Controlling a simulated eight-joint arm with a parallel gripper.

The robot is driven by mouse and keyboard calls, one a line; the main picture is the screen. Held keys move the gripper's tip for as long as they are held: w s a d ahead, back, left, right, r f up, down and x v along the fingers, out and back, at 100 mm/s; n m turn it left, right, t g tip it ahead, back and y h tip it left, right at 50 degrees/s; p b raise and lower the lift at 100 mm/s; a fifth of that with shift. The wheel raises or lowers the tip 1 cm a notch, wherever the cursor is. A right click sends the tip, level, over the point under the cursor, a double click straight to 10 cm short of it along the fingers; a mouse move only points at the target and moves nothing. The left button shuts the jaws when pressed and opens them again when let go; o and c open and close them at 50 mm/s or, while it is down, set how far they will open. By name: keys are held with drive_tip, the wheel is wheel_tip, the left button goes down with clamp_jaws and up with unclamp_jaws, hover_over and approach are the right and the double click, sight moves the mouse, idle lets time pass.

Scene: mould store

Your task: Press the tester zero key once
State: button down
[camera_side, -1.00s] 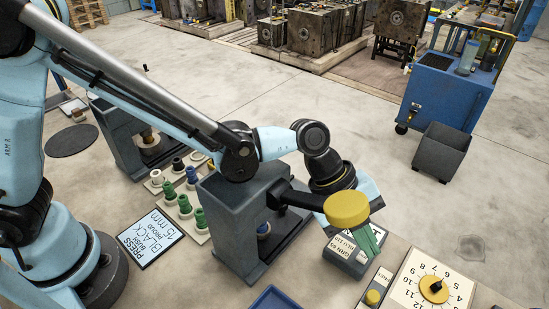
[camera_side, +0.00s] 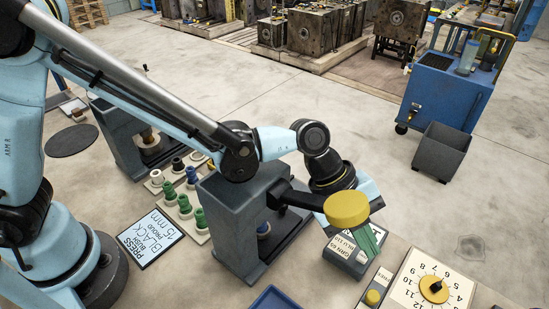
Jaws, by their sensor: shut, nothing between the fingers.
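My gripper (camera_side: 371,243) points down at the lower right, its green fingers shut and empty. A yellow knob on a dark lever (camera_side: 347,208) stands in front of it and hides its upper part. The fingers are over or beside a grey box (camera_side: 343,262) with a white label reading GRN 65 and BLU; I cannot tell whether they touch it. The box may be the tester, and no zero key can be made out on it. To its right is a panel with a numbered dial (camera_side: 410,283) and yellow pointer knob, and a small yellow button (camera_side: 373,297) beside it.
A grey press (camera_side: 233,222) stands just left of my gripper, its lever reaching toward the gripper. Bushings stand on a board (camera_side: 157,187) by a sign (camera_side: 150,238) reading PRESS BUSH BLACK. A blue tray (camera_side: 273,300) lies in front. A dark bin (camera_side: 441,152) and blue cart stand behind.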

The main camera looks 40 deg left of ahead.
sight(360, 255)
drive_tip(key=shift+f, duration=0.45)
drive_tip(key=shift+f, duration=0.7)
idle(1.0)
idle(0.5)
drive_tip(key=shift+r, duration=0.85)
drive_tip(key=shift+r, duration=2.45)
